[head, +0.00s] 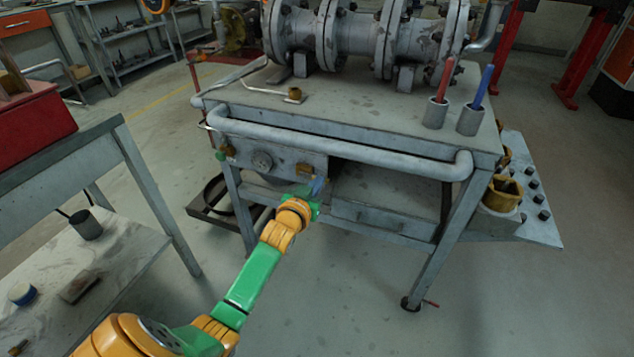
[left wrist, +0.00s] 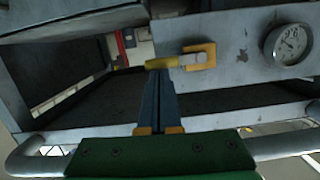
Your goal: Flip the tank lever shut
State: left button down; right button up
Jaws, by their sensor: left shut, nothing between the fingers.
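The tank lever has a yellow handle (left wrist: 162,62) and an orange bracket (left wrist: 207,56) on a grey panel in the left wrist view. The handle lies sideways there, pointing left from the bracket. In the head view the bracket (head: 304,169) shows small on the front panel under the bench top. My left gripper (head: 317,185) is at this panel, close beside the bracket. In the left wrist view its blue fingers (left wrist: 164,76) are together and empty, with their tips at the handle. I cannot tell whether they touch it. My right gripper is not in view.
A round gauge (head: 262,160) is on the same panel. A thick grey rail (head: 340,142) runs along the bench front above my gripper. Pipework (head: 350,38) and two cups (head: 435,113) with red and blue handles stand on the bench. Another table (head: 70,150) stands at the left.

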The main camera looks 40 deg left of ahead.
pick_arm(q)
jog(key=shift+f+m, duration=0.2)
jog(key=shift+m, duration=0.1)
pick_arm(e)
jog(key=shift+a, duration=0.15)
pick_arm(q)
jog(key=shift+f, duration=0.1)
notch_tip(320, 180, down, 6)
jog(key=a+m+y+b, duration=0.3)
jog(key=m+b, duration=0.5)
jog(key=m, duration=0.5)
jog(key=shift+s+f+t+y+b, duration=0.2)
jog(key=shift+s+t+y+b, duration=0.15)
jog(key=shift+t+y+b, duration=0.05)
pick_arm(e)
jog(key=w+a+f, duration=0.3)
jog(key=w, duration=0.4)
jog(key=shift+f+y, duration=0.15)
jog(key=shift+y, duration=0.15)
